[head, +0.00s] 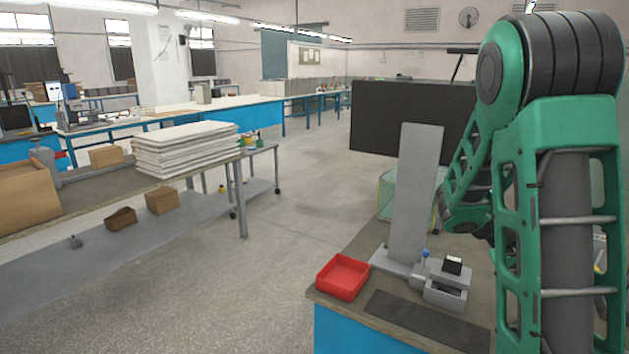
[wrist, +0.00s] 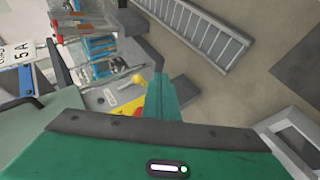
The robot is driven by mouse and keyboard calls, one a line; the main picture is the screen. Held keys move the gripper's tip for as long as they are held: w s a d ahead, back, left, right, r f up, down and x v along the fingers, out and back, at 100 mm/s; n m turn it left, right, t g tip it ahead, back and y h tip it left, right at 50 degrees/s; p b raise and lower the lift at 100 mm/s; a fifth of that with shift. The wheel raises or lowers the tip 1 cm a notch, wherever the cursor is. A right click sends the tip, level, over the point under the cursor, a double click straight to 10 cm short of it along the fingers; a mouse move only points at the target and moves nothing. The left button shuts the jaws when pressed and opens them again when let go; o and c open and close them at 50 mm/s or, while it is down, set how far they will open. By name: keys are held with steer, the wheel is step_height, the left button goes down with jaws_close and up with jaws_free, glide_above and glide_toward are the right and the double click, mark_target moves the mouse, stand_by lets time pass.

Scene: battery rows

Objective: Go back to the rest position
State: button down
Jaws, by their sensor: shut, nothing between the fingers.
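My gripper (wrist: 160,84) shows in the wrist view as green fingers pressed together, with nothing between them. It points out over the floor and shelving, apart from any object. In the head view my green arm is folded at the right and rises above the near workbench (head: 333,308). The fingers cannot be made out there behind the arm links.
A red tray (head: 343,276), a tall grey panel (head: 414,190), a grey box (head: 445,294) and a dark mat (head: 415,322) are on the near bench. White sheets (head: 185,148) are stacked on the left table. Open floor lies between the tables.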

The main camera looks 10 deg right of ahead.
steer(key=s+a+y, duration=0.2)
steer(key=a+y, duration=0.1)
steer(key=a, duration=0.3)
steer(key=s+a+f+m+t+y, duration=0.1)
steer(key=s+a+y, duration=0.2)
steer(key=a, duration=0.4)
steer(key=shift+s+f+t, duration=0.15)
steer(key=shift+s+t, duration=0.15)
steer(key=shift+s, duration=0.05)
steer(key=c, duration=2.2)
jaws_free()
steer(key=s+a+r+y, duration=0.1)
steer(key=s+a+y, duration=0.1)
steer(key=a, duration=0.5)
steer(key=s+a+r+n+t+y, duration=0.1)
steer(key=s+a+y, duration=0.1)
steer(key=s+a, duration=0.3)
steer(key=shift+a+r, duration=0.4)
steer(key=shift+a, duration=0.85)
steer(key=o, duration=0.7)
steer(key=shift+s+a+y, duration=0.15)
steer(key=shift+y, duration=0.15)
steer(key=shift+c, duration=1.3)
